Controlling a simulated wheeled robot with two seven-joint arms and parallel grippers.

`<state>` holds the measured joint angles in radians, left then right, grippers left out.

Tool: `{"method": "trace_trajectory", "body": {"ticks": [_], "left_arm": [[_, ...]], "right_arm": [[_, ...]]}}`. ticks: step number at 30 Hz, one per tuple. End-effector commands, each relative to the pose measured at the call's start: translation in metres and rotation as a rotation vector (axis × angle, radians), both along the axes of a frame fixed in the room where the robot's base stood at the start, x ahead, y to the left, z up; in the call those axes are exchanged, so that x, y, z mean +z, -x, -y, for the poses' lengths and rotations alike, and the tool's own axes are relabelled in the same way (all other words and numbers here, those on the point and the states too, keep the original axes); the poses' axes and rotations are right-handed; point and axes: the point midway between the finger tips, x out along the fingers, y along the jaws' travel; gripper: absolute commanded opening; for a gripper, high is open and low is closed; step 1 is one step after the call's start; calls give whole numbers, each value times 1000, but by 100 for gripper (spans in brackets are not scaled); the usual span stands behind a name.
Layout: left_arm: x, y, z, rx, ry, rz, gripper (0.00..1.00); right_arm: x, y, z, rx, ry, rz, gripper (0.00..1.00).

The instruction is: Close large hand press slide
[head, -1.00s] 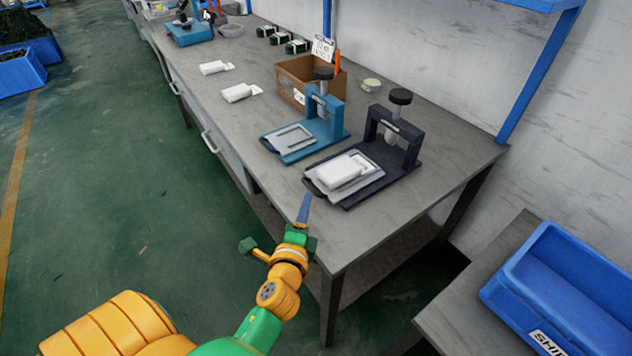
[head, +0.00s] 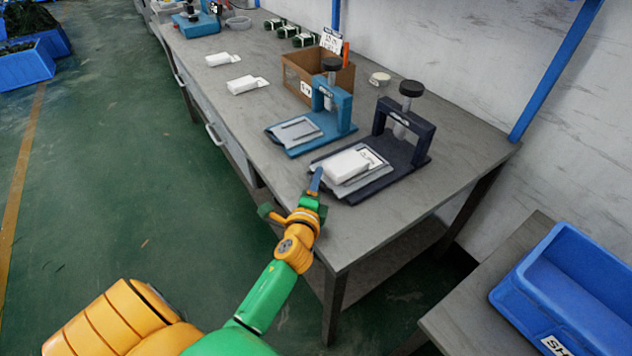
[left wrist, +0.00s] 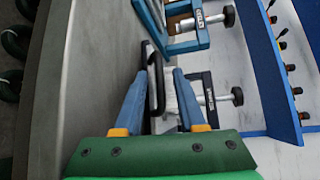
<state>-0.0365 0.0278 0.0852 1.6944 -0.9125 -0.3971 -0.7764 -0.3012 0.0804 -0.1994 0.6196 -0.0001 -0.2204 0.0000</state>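The large dark hand press (head: 421,150) stands near the table's right end. Its grey slide (head: 377,181) lies out in front of the press frame, with a white part (head: 345,165) on it. My left gripper (head: 317,180) is at the slide's front edge. In the left wrist view, the two blue fingers of my left gripper (left wrist: 162,72) are apart, with the slide's dark front handle (left wrist: 154,82) between them. A gap shows beside the handle; contact is unclear. The press frame (left wrist: 209,98) shows behind the right finger. My right gripper is in neither view.
A smaller blue press (head: 343,115) stands just left of the dark one. Behind it is a cardboard box (head: 297,80). White parts (head: 243,85) lie farther left. A blue crate (head: 575,290) sits on the right-hand table. The front right tabletop is clear.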

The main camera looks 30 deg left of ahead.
Motion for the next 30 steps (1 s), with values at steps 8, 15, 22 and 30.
{"method": "trace_trajectory", "body": {"ticks": [8, 15, 22, 30], "left_arm": [[0, 0, 0, 0, 0, -1, 0], [0, 0, 0, 0, 0, -1, 0], [-1, 0, 0, 0, 1, -2, 0], [-1, 0, 0, -1, 1, -2, 0]], "right_arm": [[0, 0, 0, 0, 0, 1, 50], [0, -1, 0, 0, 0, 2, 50], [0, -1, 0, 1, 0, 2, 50], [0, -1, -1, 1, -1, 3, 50]]}}
